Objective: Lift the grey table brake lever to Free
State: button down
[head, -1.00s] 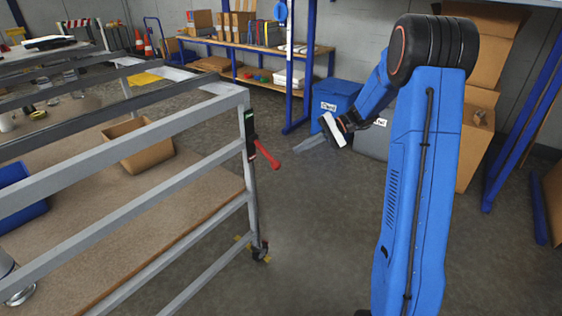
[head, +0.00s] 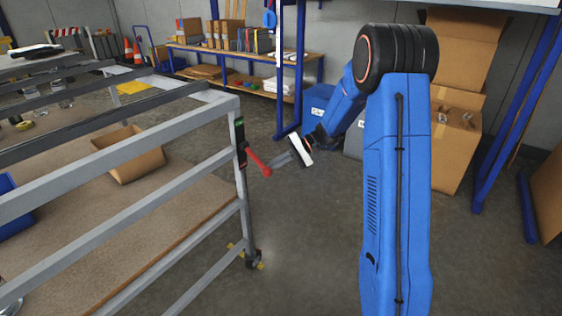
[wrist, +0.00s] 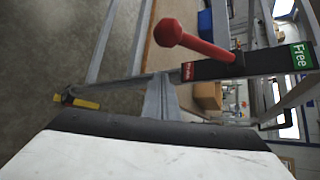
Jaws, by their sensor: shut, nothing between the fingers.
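The brake lever (head: 257,160) is red, not grey, in the head view. It sticks out from a black plate (head: 240,143) on the grey table's corner post and slopes down to a round knob. In the wrist view the lever (wrist: 205,46) points toward the red "Brake" label (wrist: 188,71), away from the green "Free" label (wrist: 301,55). My gripper (head: 277,161) is shut and empty, just right of the knob in the head view. In the wrist view its fingers (wrist: 160,96) lie below the lever in the picture; I cannot tell whether they touch it.
The grey table frame (head: 180,190) has several rails and a caster (head: 252,260) at the near corner. An open cardboard box (head: 128,160) sits on its lower shelf. Blue bins (head: 318,100) and cardboard boxes (head: 455,140) stand behind my arm. The floor between is clear.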

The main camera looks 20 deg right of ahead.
jog(key=shift+s+r, duration=0.55)
jog(key=shift+s, duration=0.3)
jog(key=shift+s+r, duration=0.5)
jog(key=shift+s, duration=0.3)
notch_tip(320, 180, up, 14)
jog(key=m+g+h, duration=0.3)
jog(key=h, duration=0.1)
jog(key=shift+s+d+g, duration=0.2)
jog(key=shift+s+g, duration=0.05)
jog(key=shift+g, duration=0.15)
dwell(0.4)
